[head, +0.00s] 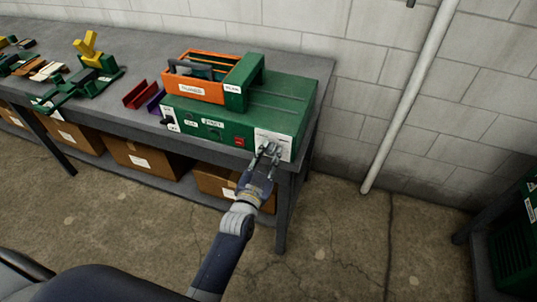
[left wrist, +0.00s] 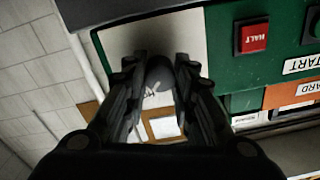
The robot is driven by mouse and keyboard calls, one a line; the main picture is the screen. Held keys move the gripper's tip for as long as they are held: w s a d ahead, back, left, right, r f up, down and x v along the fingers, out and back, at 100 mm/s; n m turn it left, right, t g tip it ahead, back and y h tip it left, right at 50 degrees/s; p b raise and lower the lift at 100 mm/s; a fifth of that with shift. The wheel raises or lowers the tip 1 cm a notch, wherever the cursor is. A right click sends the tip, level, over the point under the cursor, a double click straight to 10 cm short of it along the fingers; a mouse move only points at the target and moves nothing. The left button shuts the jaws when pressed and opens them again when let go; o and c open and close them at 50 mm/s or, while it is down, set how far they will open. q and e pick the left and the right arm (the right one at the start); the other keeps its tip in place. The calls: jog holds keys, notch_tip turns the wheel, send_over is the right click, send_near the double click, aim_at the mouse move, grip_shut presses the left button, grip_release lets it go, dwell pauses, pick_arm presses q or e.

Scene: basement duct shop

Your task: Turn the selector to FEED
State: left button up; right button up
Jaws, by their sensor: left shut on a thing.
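A green machine (head: 285,100) stands at the right end of the grey bench. Its front has a white selector panel (head: 286,143), which also shows in the left wrist view (left wrist: 125,38). My left gripper (head: 270,149) is at this panel, its fingers (left wrist: 160,68) shut around a dark, rounded selector knob (left wrist: 160,76). The fingers hide most of the knob and part of the panel. I cannot read the FEED mark or tell where the knob points. My right gripper is not in view.
A red HALT button (left wrist: 253,38) sits beside the panel, near a START label (left wrist: 302,65). Cardboard boxes (head: 145,160) fill the lower shelf. A pale pipe (head: 405,100) runs up the wall.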

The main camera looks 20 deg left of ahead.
pick_arm(q)
jog(key=n+p, duration=0.1)
jog(key=n, duration=0.7)
jog(key=shift+n, duration=0.3)
jog(key=n, duration=0.4)
jog(key=shift+n, duration=0.3)
jog(key=n, duration=0.4)
jog(key=o, duration=1.1)
